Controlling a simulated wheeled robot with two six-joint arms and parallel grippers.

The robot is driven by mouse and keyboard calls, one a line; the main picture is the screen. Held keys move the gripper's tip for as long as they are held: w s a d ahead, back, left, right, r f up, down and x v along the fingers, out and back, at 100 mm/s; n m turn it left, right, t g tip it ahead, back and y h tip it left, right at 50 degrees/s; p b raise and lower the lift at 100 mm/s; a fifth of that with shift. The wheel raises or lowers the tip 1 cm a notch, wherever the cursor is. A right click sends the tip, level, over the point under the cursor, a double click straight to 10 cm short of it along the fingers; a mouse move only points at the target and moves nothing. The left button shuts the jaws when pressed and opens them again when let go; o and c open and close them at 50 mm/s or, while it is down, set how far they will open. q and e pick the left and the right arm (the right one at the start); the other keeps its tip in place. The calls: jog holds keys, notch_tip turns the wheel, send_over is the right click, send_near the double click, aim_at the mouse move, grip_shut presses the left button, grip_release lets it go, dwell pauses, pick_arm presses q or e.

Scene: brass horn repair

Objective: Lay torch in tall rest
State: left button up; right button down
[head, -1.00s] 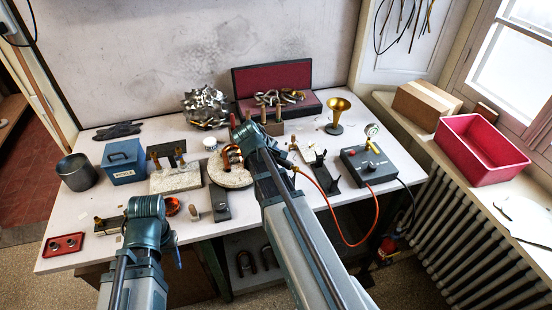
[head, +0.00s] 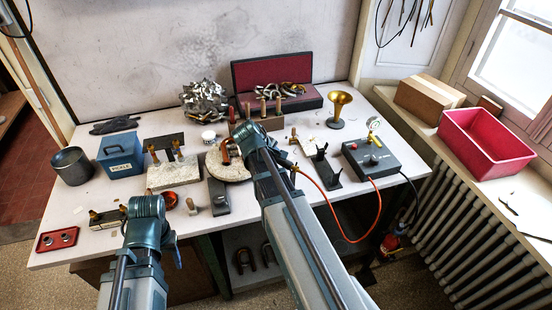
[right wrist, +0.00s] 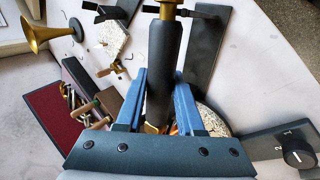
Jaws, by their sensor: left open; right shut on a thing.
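My right gripper (right wrist: 157,105) is shut on the torch (right wrist: 164,65), a black handle with brass fittings. The handle stands between the blue fingers in the right wrist view. In the head view my right arm mostly hides the torch; its orange hose (head: 333,214) trails to the right. A black rest (head: 327,172) with a flat base and upright stands just right of my right gripper. A dark plate of it seems to show in the right wrist view (right wrist: 207,50), beyond the torch; they look apart. My left gripper (head: 147,210) is open over the front left of the table, fingertips mostly hidden.
A grey control box (head: 372,158) with a gauge stands right of the rest. A brass horn bell (head: 338,103) stands behind. A round pale pad (head: 232,174) and a dark plate with a knob (head: 218,197) lie left of my right arm. Bare tabletop shows around the rest.

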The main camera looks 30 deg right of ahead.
jog(key=shift+f, duration=0.1)
grip_release()
dwell(0.6)
notch_tip(320, 180, up, 8)
jog(key=p, duration=0.8)
dwell(0.4)
dwell(0.5)
